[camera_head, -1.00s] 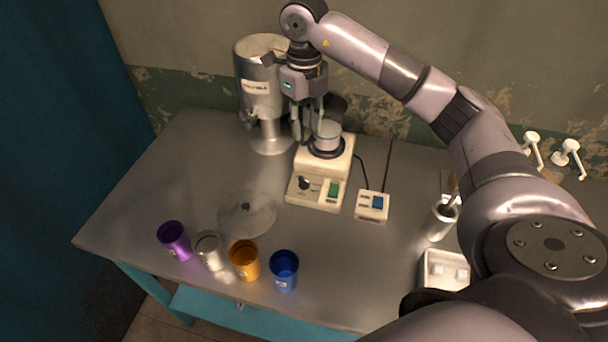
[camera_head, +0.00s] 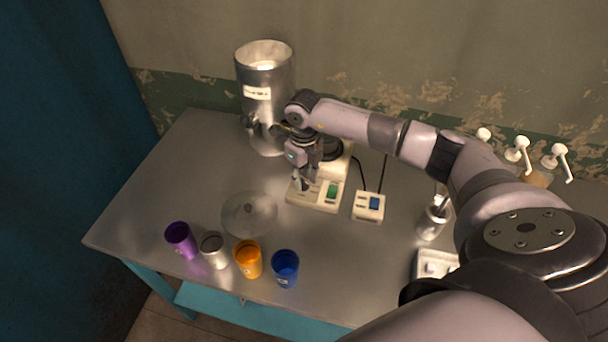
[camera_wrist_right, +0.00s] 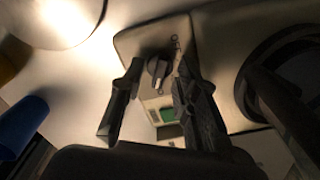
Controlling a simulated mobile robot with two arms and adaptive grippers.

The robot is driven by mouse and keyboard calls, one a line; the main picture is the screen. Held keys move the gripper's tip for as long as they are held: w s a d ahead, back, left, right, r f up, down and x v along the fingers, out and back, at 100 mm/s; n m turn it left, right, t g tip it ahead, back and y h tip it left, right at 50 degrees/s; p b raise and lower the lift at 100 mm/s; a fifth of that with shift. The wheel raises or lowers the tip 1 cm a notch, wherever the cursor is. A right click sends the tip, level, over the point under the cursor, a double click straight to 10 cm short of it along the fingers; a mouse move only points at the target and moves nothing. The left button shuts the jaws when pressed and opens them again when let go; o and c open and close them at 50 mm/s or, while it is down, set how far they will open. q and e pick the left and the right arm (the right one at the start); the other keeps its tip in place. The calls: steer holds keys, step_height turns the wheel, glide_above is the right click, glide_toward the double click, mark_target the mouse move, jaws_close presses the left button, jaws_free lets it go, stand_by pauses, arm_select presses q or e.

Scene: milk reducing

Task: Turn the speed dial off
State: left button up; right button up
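The speed dial (camera_wrist_right: 158,68) is a dark round knob on the cream front panel of the appliance (camera_wrist_right: 150,40). "OFF" is printed beside it, and its light pointer mark faces away from that print in the wrist view. My right gripper (camera_wrist_right: 158,72) is open, its two dark fingers on either side of the dial with gaps to it. In the head view my right gripper (camera_head: 305,178) is low over the appliance's front (camera_head: 318,206) and mostly hides the dial. My left gripper is not in view.
A green switch (camera_head: 332,190) sits right of the dial. A steel dispenser (camera_head: 266,100) stands behind. A round lid (camera_head: 249,213) and several cups, including a blue one (camera_head: 285,268), are in front.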

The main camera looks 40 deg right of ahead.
steer(key=shift+f, duration=0.1)
jaws_close()
stand_by(0.3)
